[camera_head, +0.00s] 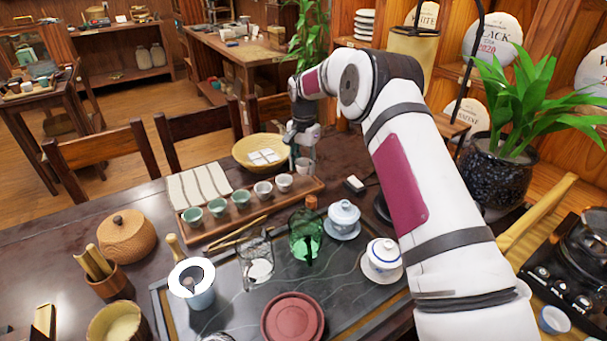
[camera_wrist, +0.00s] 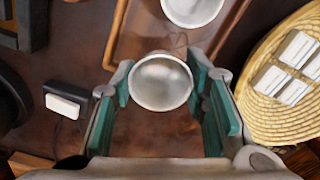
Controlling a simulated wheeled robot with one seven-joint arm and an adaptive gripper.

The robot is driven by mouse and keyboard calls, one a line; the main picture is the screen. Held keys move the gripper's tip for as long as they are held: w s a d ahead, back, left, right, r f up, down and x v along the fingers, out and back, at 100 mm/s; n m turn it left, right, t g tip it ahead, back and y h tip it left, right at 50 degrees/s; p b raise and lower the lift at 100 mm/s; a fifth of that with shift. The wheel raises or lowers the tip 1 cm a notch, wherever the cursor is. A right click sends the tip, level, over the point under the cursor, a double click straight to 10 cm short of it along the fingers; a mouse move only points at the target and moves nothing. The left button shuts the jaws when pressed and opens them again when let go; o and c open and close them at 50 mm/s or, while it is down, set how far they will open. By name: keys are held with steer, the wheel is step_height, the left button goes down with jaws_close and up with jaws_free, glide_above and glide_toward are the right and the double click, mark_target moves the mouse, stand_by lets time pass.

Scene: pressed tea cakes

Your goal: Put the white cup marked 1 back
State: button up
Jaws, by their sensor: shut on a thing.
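My gripper (camera_wrist: 160,92) is shut on a small white cup (camera_wrist: 160,80), with the green finger pads on both sides of it. The held cup is upright, seen from above, and looks empty. In the head view this cup (camera_head: 303,166) shows under my gripper (camera_head: 304,152), near the right end of the wooden cup tray (camera_head: 313,187). Whether it touches the tray I cannot tell. Another white cup (camera_head: 284,183) stands on the tray; it shows at the top of the wrist view (camera_wrist: 192,8). No number is readable on the cups.
A further white cup (camera_head: 263,190) and several green cups (camera_head: 241,198) share the tray. A woven basket (camera_head: 245,152) with white packets stands behind it. A small black-and-white block (camera_head: 354,184) lies right of the tray. Lidded bowls (camera_head: 344,215) stand in front.

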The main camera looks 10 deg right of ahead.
mark_target(304, 173)
steer(key=shift+f, duration=1.7)
steer(key=shift+f, duration=0.2)
steer(key=o, duration=1.2)
steer(key=shift+r, duration=0.1)
